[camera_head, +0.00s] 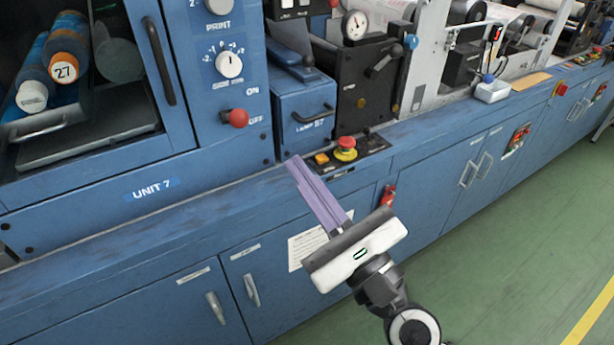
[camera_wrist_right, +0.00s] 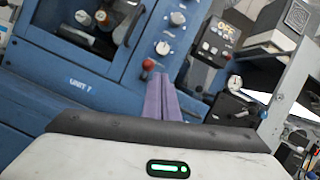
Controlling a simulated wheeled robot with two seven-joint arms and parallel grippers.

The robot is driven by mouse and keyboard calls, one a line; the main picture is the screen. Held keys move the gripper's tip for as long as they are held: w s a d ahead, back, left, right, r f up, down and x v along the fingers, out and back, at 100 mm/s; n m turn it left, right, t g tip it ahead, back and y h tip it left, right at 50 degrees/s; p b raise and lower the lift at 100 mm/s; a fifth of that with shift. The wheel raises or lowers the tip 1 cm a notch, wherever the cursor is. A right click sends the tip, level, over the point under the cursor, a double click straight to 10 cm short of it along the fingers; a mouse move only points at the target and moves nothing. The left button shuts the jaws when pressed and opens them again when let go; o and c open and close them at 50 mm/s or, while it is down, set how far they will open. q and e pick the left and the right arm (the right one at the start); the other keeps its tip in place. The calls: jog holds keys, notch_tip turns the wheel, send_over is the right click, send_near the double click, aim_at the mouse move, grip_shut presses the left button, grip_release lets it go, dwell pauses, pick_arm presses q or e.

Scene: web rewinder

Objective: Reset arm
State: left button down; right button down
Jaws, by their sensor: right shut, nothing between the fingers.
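My right gripper (camera_head: 297,162) reaches in from the lower right in the head view. Its long purple fingers lie together, shut with nothing between them. The fingertips show in front of the blue machine's ledge, left of the red emergency button (camera_head: 346,143) on its yellow base. In the right wrist view the shut fingers (camera_wrist_right: 160,78) point toward the blue UNIT 7 panel (camera_wrist_right: 82,84), with the tips just below a red knob (camera_wrist_right: 148,64) in the picture. I cannot tell the gap from the fingertips to the machine. My left gripper is not in view.
The blue machine (camera_head: 75,230) with cabinet doors below runs across the view. Green floor (camera_head: 500,250) is clear at lower right.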

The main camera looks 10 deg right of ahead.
jog(key=shift+s+d+r, duration=0.1)
jog(key=shift+s+d, duration=0.05)
jog(key=shift+s, duration=0.3)
jog(key=s+f+n+g+h, duration=0.1)
jog(key=s+f+n+g, duration=0.15)
jog(key=f+n, duration=0.7)
jog(key=s+f+n+g+h, duration=0.1)
jog(key=f+n+g, duration=0.45)
jog(key=f, duration=0.75)
jog(key=s+d+f+n+g+h, duration=0.1)
jog(key=s+d+f+n+g, duration=0.1)
jog(key=s+f+n, duration=0.3)
jog(key=s+d+f+n+g+h, duration=0.2)
jog(key=s+d+f+n, duration=0.3)
jog(key=f+n, duration=0.5)
notch_tip(320, 180, down, 3)
jog(key=shift+s+f, duration=0.1)
jog(key=shift+s, duration=0.55)
